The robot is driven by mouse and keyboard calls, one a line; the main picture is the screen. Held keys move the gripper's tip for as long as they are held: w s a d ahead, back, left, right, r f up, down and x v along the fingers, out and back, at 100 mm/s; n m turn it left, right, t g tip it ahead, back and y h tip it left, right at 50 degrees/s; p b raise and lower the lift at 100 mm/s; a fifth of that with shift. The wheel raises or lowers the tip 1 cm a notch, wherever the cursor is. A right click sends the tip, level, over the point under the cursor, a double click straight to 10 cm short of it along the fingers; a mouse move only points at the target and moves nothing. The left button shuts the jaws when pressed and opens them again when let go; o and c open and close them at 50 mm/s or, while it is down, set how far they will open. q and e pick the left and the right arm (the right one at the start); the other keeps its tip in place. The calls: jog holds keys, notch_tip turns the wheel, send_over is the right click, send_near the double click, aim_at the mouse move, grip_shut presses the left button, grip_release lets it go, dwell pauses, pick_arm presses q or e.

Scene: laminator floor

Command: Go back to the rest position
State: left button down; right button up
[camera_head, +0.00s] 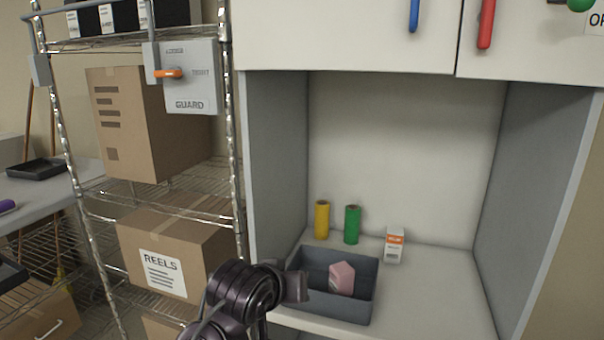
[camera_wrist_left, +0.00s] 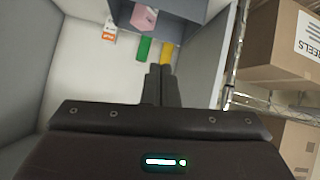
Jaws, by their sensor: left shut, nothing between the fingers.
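My left gripper (camera_head: 297,286) shows at the bottom of the head view, in front of the left end of a grey bin (camera_head: 374,300) on the cabinet shelf. In the left wrist view its two dark fingers (camera_wrist_left: 161,84) are together, with nothing between them. They point toward the yellow roll (camera_wrist_left: 168,54) and the green roll (camera_wrist_left: 144,48). Much of the gripper in the head view is hidden by my own arm. My right gripper is in neither view.
The grey bin holds a pink block (camera_head: 342,278). The yellow roll (camera_head: 322,220), green roll (camera_head: 352,225) and a white-orange box (camera_head: 394,245) stand behind it. Cabinet side walls (camera_head: 276,150) flank the shelf. A wire rack with cartons (camera_head: 150,125) stands left. The shelf's right side is clear.

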pick_arm(q)
jog(key=s+a+f+g+y, duration=0.25)
jog(key=s+a+f, duration=0.55)
jog(key=s+f, duration=0.45)
jog(key=s+a+f+g+y, duration=0.1)
jog(key=s+a+f+g, duration=0.3)
jog(key=s+a+f, duration=0.65)
jog(key=s+d+f+g, duration=0.1)
jog(key=s+f, duration=0.2)
jog(key=f, duration=1.3)
jog(key=s+d+f+g, duration=0.1)
jog(key=s+f, duration=0.1)
jog(key=f, duration=1.3)
jog(key=s+a+f, duration=0.2)
jog(key=s+f, duration=0.6)
jog(key=s, duration=0.1)
jog(key=s+a+f+m, duration=0.1)
jog(key=s+a+f, duration=0.1)
jog(key=s+f, duration=0.6)
jog(key=shift+s+f, duration=0.15)
jog(key=shift+s, duration=0.7)
jog(key=shift+g, duration=0.25)
